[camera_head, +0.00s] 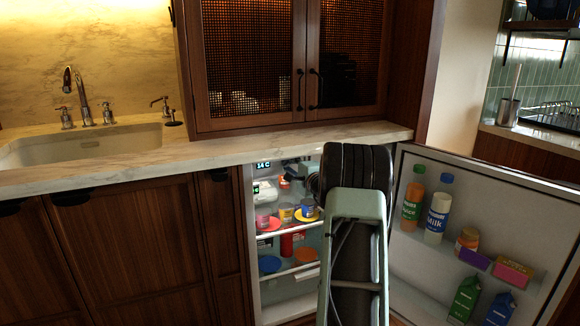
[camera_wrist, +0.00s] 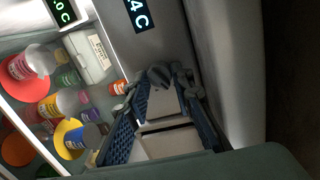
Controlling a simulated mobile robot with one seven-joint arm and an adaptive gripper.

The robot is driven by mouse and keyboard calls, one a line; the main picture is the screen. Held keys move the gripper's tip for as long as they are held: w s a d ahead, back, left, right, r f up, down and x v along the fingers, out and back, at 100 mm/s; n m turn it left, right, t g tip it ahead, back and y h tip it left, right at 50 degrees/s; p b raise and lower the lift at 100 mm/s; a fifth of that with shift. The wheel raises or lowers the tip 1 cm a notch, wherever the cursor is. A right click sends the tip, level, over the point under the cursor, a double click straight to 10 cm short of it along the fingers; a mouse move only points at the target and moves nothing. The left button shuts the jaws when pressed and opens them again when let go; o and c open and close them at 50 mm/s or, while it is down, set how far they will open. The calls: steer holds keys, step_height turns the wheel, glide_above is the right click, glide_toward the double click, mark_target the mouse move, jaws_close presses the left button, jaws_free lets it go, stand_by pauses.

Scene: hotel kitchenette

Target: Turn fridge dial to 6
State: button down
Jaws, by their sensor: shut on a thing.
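The fridge dial (camera_wrist: 159,75) is a small dark grey knob on the fridge's inner wall. In the wrist view it sits between the fingertips of my gripper (camera_wrist: 157,82), which is shut on it. The dial's numbers and pointer cannot be made out. A display above it (camera_wrist: 140,15) is cut off and shows "4 C"; in the head view the display (camera_head: 264,165) seems to read "14 C". A second display (camera_wrist: 61,12) ends in "0 C". In the head view my arm hides the dial, and my gripper (camera_head: 306,178) is only partly seen inside the fridge.
The open fridge door (camera_head: 408,250) stands right of my arm, with bottles and cartons on its racks. Shelves left of my gripper hold cups, jars and coloured plates (camera_head: 269,264). The marble counter (camera_head: 220,150) edge runs just above the fridge opening.

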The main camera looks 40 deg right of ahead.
steer(key=c, duration=1.7)
jaws_free()
steer(key=shift+r, duration=0.1)
